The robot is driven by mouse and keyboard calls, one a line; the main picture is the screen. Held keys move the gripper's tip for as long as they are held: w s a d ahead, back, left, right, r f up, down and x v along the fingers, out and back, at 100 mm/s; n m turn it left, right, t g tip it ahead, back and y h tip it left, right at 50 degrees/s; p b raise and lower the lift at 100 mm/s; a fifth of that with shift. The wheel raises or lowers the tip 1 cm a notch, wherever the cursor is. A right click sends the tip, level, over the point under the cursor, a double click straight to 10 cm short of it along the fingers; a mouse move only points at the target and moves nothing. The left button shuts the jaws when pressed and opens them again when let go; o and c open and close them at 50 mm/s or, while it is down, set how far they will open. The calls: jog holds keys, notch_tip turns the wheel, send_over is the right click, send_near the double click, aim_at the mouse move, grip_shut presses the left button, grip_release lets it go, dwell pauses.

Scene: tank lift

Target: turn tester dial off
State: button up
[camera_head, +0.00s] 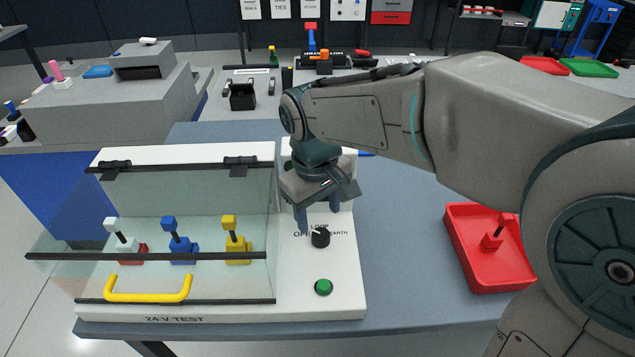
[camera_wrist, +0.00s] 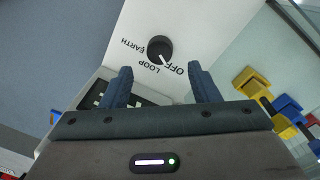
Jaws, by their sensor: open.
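The tester dial (camera_head: 320,238) is a small black knob on the white panel of the 24-V tester (camera_head: 345,300). In the wrist view the dial (camera_wrist: 159,47) has the printed words OFF, LOOP and EARTH around it. Its white mark points towards the OFF side; I cannot tell whether it sits exactly on OFF. My gripper (camera_head: 318,219) is open and empty, pointing down just above and behind the dial. In the wrist view my gripper (camera_wrist: 160,70) has its two blue fingers spread apart, with the dial ahead, between their lines and not touched.
A green button (camera_head: 323,287) is in front of the dial. A clear cover (camera_head: 190,200) with a yellow handle (camera_head: 148,289) stands left, over red, blue and yellow plugs. A red tray (camera_head: 459,248) holding a red piece lies right. The blue-grey table between is clear.

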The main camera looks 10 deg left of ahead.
aim_at(316, 236)
notch_tip(316, 236, up, 8)
jog(key=shift+s+a, duration=0.15)
jog(key=shift+f, duration=0.1)
dwell(0.4)
jog(key=s+d+f+m, duration=0.2)
jog(key=d+m, duration=0.1)
jog(key=d, duration=0.5)
jog(key=s+d+f+m+t, duration=0.1)
jog(key=s+d+f+m, duration=0.1)
jog(key=d, duration=0.6)
jog(key=s+d+f+m+t, duration=0.1)
jog(key=s+d+f+m, duration=0.2)
jog(key=d, duration=0.4)
jog(key=shift+d+f+m, duration=0.4)
jog(key=shift+f+m, duration=0.3)
jog(key=shift+m, duration=0.2)
jog(key=shift+s, duration=0.1)
